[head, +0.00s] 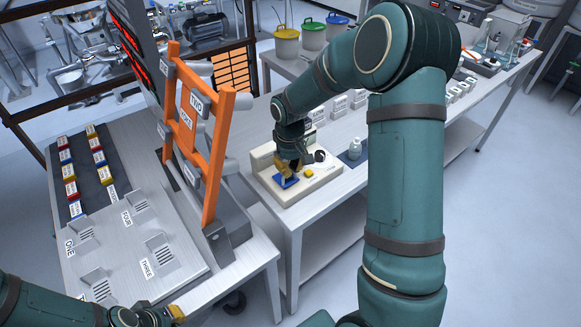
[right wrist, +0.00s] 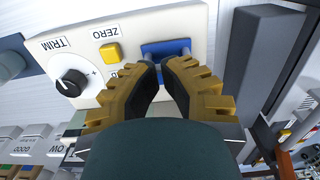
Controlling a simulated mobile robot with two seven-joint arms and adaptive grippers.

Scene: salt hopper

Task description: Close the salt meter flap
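The salt meter (head: 300,195) is a cream box on the long bench, with a blue flap (head: 285,181) at its front left. The right wrist view shows the blue flap (right wrist: 165,47) between two small grey posts. My right gripper (right wrist: 161,65) points down at the flap, its yellow-and-black fingertips at the flap's near edge; contact cannot be told. The fingers are a narrow gap apart, and I see nothing gripped between them. They hide part of the flap. My left gripper (head: 152,315) is at the bottom edge of the head view, partly cut off.
A yellow ZERO button (right wrist: 109,53) and black TRIM knob (right wrist: 72,82) sit beside the flap. A dark grey block (right wrist: 262,60) stands close on the other side. An orange frame (head: 213,160) rises left of the meter. White labelled blocks (head: 339,106) stand behind it.

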